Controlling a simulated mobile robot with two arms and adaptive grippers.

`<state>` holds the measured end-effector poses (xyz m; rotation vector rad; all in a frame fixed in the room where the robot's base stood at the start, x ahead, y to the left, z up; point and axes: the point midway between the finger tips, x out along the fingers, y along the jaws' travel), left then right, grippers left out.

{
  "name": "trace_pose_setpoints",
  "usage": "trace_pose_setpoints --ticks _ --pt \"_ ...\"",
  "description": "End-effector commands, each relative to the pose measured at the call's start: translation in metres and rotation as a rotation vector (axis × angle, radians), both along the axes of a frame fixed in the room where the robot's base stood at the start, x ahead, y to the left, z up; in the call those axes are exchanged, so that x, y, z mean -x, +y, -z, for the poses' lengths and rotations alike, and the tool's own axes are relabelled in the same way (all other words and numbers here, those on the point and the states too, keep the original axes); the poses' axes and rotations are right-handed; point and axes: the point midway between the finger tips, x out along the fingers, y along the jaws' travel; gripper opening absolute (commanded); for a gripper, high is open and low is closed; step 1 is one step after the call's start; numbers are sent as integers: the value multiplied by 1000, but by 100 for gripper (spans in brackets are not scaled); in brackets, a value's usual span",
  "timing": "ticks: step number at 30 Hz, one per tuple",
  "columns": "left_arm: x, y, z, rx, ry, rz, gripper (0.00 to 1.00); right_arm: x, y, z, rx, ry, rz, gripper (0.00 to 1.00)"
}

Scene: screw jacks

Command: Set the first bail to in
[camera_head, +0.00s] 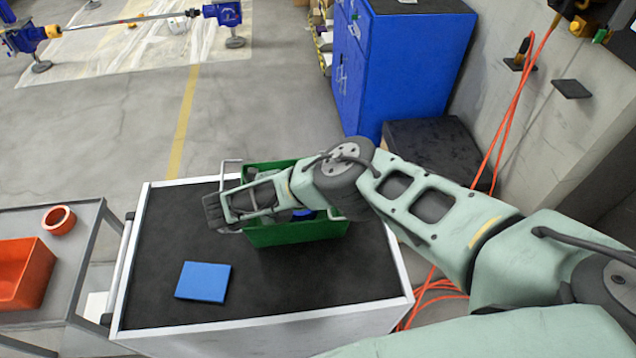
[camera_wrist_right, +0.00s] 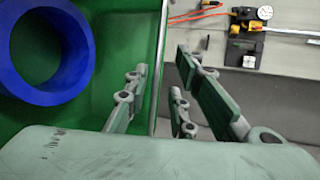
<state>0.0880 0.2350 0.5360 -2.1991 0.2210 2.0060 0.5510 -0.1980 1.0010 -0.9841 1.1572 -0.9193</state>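A green bin (camera_head: 300,234) stands on the cart's black top, and its wall fills the left of the right wrist view (camera_wrist_right: 112,30). A thin grey bail (camera_head: 230,161) sticks up at the bin's left end; my gripper and arm hide part of it. My right gripper (camera_head: 222,208) hangs over the bin's left end. In the right wrist view its fingers (camera_wrist_right: 162,75) are apart, on either side of the bin's edge, with nothing clearly held. Whether they touch the bail cannot be told. My left gripper is out of view.
A blue ring (camera_wrist_right: 45,45) lies inside the bin. A blue square (camera_head: 203,281) lies on the cart top (camera_head: 300,285). A side cart with an orange bin (camera_head: 24,275) and ring (camera_head: 59,220) stands left. A blue cabinet (camera_head: 400,75) stands behind.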

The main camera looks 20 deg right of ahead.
Motion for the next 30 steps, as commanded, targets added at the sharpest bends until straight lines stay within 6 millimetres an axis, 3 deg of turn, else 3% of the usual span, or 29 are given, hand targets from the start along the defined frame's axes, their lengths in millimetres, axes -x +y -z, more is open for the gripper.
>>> trace_pose_setpoints --ticks 8,21,30 --pt "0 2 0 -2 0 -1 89 0 2 -1 0 -2 -2 24" --pt "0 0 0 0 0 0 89 10 60 -19 1 -3 -2 24" --pt "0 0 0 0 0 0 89 12 71 -22 0 -1 0 24"
